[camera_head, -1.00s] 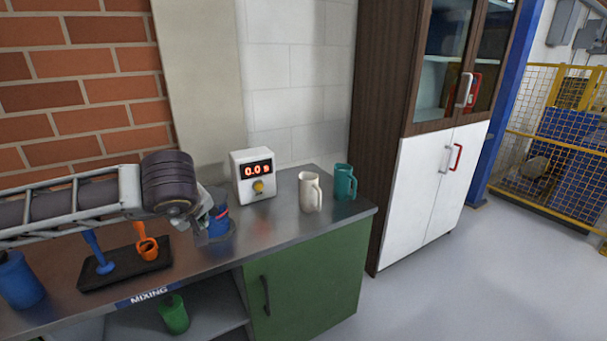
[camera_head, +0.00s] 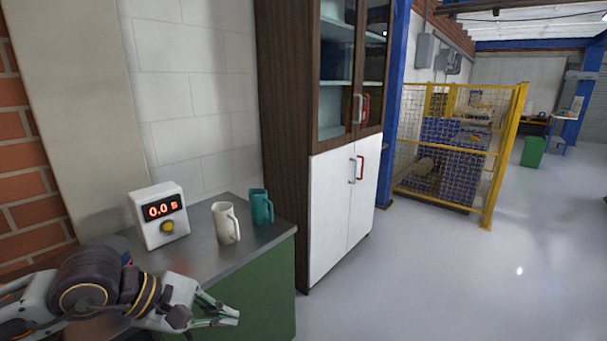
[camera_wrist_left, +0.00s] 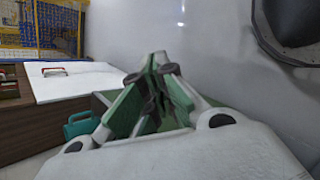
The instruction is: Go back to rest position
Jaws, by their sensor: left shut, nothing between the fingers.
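My left gripper (camera_head: 228,313) reaches in from the lower left in the head view, in front of the counter's green cabinet. It also shows in the left wrist view (camera_wrist_left: 158,62), where its fingers come together with nothing between them. My right gripper is not in view. A timer box (camera_head: 160,214) with a red display stands on the metal counter (camera_head: 205,259). A white mug (camera_head: 224,223) and a teal mug (camera_head: 261,207) stand upright to its right, apart from my gripper.
A tall cabinet (camera_head: 284,140) with white lower doors stands right of the counter. A yellow mesh fence (camera_head: 500,150) and a green bin (camera_head: 534,151) are farther back. The grey floor (camera_head: 440,275) at the right is open.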

